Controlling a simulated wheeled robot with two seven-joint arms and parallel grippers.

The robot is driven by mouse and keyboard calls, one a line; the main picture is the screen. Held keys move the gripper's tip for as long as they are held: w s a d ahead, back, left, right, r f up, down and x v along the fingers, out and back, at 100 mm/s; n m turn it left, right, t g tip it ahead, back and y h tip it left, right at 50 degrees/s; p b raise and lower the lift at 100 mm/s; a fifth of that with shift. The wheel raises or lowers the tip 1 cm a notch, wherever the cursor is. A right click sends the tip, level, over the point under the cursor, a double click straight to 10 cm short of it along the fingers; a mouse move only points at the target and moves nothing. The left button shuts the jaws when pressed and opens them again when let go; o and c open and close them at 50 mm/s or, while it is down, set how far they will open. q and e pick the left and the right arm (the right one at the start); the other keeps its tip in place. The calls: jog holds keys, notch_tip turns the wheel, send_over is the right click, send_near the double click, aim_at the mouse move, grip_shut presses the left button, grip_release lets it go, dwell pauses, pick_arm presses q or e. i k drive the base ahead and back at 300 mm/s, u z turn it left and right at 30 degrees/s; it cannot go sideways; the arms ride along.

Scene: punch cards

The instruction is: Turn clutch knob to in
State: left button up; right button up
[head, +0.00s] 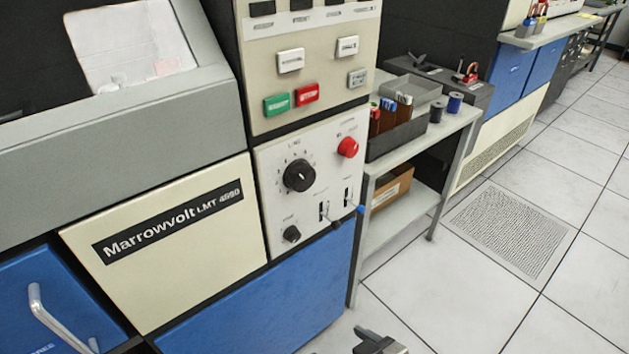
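The cream control panel (275,207) of the Marrowvolt machine stands at centre. It carries a large black dial (299,176), a small black knob (291,234) at lower left and a red round button (347,147) at upper right. Two levers stand in slots at lower right, one with a dark tip (336,223) and one with a blue tip (360,209). The labels are too small to read, so I cannot tell which control is the clutch knob. Part of my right gripper (376,343) shows at the bottom edge, below and apart from the panel; its fingers are not clear. My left gripper is out of view.
Green (277,104), red (307,94) and white buttons sit above the panel. A blue door (265,305) is below it. A grey side table (459,122) with a card tray (397,137) and spools stands close on the right. Tiled floor (470,310) at lower right is clear.

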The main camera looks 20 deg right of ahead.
aim_at(348, 147)
jog(key=z, duration=0.25)
jog(key=k, duration=0.35)
jog(key=z, duration=0.95)
jog(key=k, duration=0.9)
jog(key=z, duration=0.3)
jog(key=i, duration=1.35)
jog(key=u, duration=1.1)
